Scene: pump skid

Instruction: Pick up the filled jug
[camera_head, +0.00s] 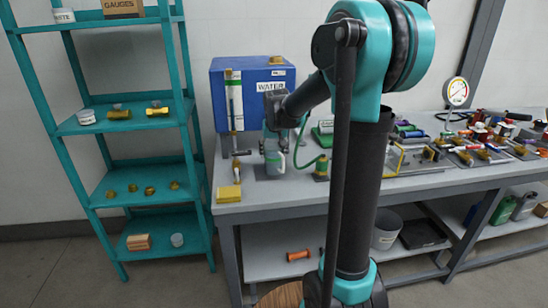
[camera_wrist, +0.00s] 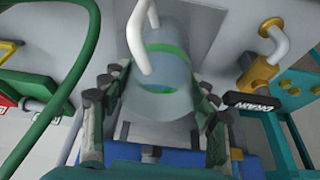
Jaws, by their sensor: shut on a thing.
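The jug (camera_wrist: 166,85) is a pale, see-through vessel with a green band, in the middle of the wrist view. In the head view the jug (camera_head: 274,161) stands on the bench in front of the blue water tank (camera_head: 240,106), apparently upright. My gripper (camera_wrist: 160,90) has one finger on each side of the jug and is shut on it. In the head view my gripper (camera_head: 273,141) reaches down at the jug and hides part of it. A white curved bar (camera_wrist: 138,38) overlaps the jug; I cannot tell whether it is its handle. The fill level is unclear.
A green hose (camera_wrist: 62,88) loops close by on the left in the wrist view. A brass valve (camera_wrist: 262,70) with a black "DRAIN" tag (camera_wrist: 250,105) is on the right. Many small parts crowd the bench's right side.

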